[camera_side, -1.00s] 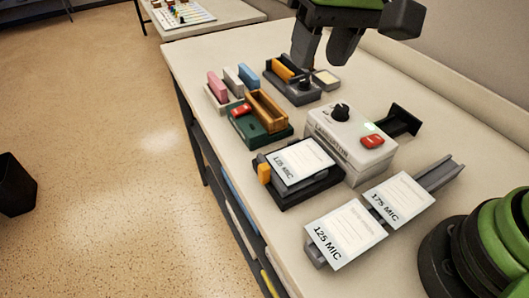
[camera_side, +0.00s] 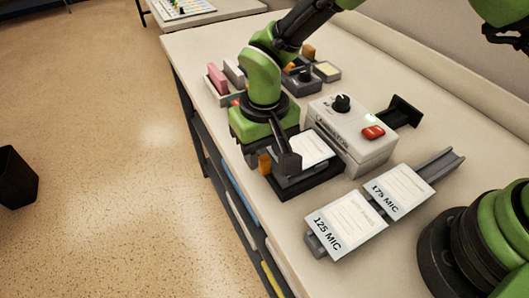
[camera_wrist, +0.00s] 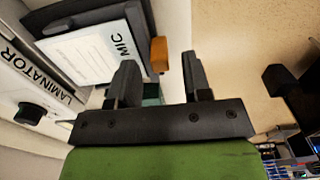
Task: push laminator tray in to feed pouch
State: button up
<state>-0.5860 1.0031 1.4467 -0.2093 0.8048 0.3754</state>
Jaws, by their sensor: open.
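The white laminator (camera_side: 350,135) stands on the bench with a knob and a red switch on top. Its black tray (camera_side: 312,190) sticks out at the front and carries a white pouch (camera_side: 308,150), partly covered by my arm in the side view. An orange tab (camera_side: 264,164) is on the tray's outer edge; it also shows in the wrist view (camera_wrist: 160,54). My gripper (camera_side: 274,165) is open and empty, pointing down by the tab. In the wrist view its fingers (camera_wrist: 161,68) are spread, with the tab beyond and between them. I cannot tell whether they touch it.
A grey rail (camera_side: 440,168) holds pouches marked 125 MIC (camera_side: 346,222) and 175 MIC (camera_side: 398,190). A black output tray (camera_side: 402,110) lies behind the laminator. Coloured blocks (camera_side: 218,77) and a stamp pad (camera_side: 327,70) sit beyond my arm. The bench edge is close to the tray.

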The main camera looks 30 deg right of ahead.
jog(key=shift+f, duration=0.75)
grip_shut()
jog(key=shift+d, duration=1.85)
grip_release()
jog(key=shift+r, duration=0.1)
